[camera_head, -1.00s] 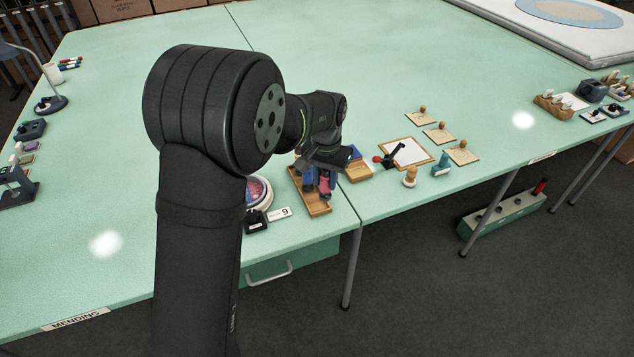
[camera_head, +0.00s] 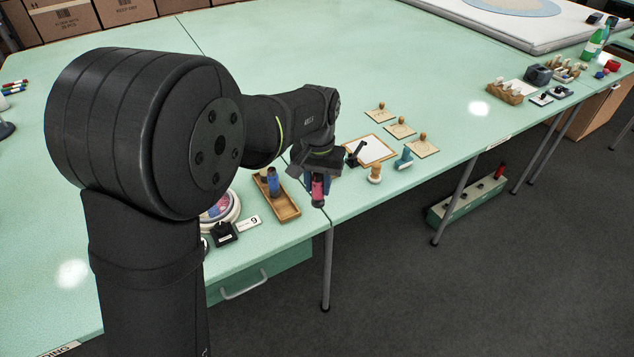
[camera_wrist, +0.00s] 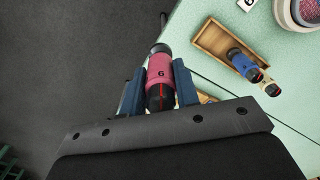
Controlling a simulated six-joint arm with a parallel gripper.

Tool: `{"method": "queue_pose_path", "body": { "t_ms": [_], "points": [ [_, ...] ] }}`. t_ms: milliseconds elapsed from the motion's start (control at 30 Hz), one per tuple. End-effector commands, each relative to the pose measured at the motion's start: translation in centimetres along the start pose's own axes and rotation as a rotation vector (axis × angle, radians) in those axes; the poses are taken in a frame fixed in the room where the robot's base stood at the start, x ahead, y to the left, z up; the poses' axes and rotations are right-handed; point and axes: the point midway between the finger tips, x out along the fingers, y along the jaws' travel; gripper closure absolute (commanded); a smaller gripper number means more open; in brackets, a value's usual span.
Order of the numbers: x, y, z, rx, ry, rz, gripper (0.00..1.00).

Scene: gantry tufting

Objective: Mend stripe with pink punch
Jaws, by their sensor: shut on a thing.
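The pink punch (camera_wrist: 160,72) is held between the blue fingers of my gripper (camera_wrist: 158,92) in the wrist view, with a dark mark like a 6 on its side. In the head view the pink punch (camera_head: 318,190) hangs from my gripper (camera_head: 317,182) near the table's front edge, to the right of the wooden tray. A blue punch (camera_head: 273,182) stands in the wooden tray (camera_head: 289,211); it also shows in the wrist view (camera_wrist: 243,63). A round hoop with coloured work (camera_head: 222,210) is partly hidden behind my arm. I cannot make out a stripe.
A tag marked 6 (camera_head: 249,222) and a small black device (camera_head: 224,234) sit left of the tray. A framed white sheet (camera_head: 372,150), a wooden stamp (camera_head: 375,173) and a teal stamp (camera_head: 404,158) stand right of my gripper.

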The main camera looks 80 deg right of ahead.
Motion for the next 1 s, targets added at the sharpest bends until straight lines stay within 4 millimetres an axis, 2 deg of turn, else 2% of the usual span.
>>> {"method": "queue_pose_path", "body": {
  "t_ms": [167,267,467,600,700,833,1000],
  "points": [
    [0.1,-1.6,-0.3,-0.004,0.000,0.000,0.90],
    [0.4,-4.5,-0.8,-0.007,0.000,0.000,0.90],
    [1.3,-13.4,-1.4,-0.011,0.000,0.000,0.90],
    [1.9,-19.6,-1.0,-0.009,0.000,0.000,0.90],
    [2.3,-23.2,-0.5,-0.007,0.001,0.000,0.90],
    [2.6,-26.4,0.2,-0.004,0.001,0.000,0.90],
    [2.9,-28.1,0.6,0.000,0.001,0.000,0.90]
  ]
}}
